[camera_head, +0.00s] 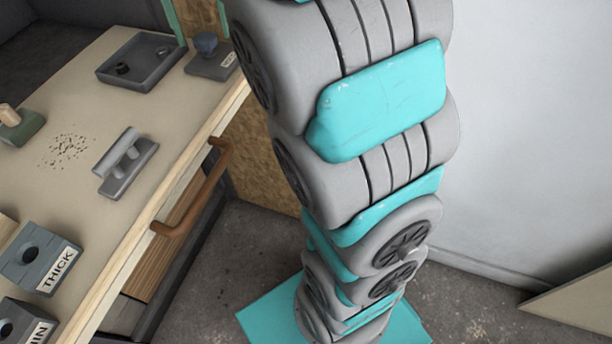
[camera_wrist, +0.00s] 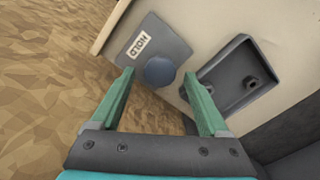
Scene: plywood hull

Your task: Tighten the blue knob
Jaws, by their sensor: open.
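The blue knob (camera_head: 206,43) sits on a dark grey plate (camera_head: 213,66) with a white label, at the far end of the bench top. In the wrist view the knob (camera_wrist: 160,72) is round, and the plate (camera_wrist: 147,42) has a label that seems to read HOLD upside down. My gripper (camera_wrist: 160,77) is open, its two green fingers pointing at the plate. The knob appears between the fingertips, with a gap on each side. I cannot tell how far the tips are above the plate. The fingers also show partly in the head view.
A dark tray (camera_head: 113,72) with small dark nuts lies beside the plate. A grey handled block (camera_head: 127,163), dark specks (camera_head: 64,149) and a block labelled THICK (camera_head: 68,281) are on the bench (camera_head: 85,115). A brown drawer handle (camera_head: 196,193) sticks out from the bench front.

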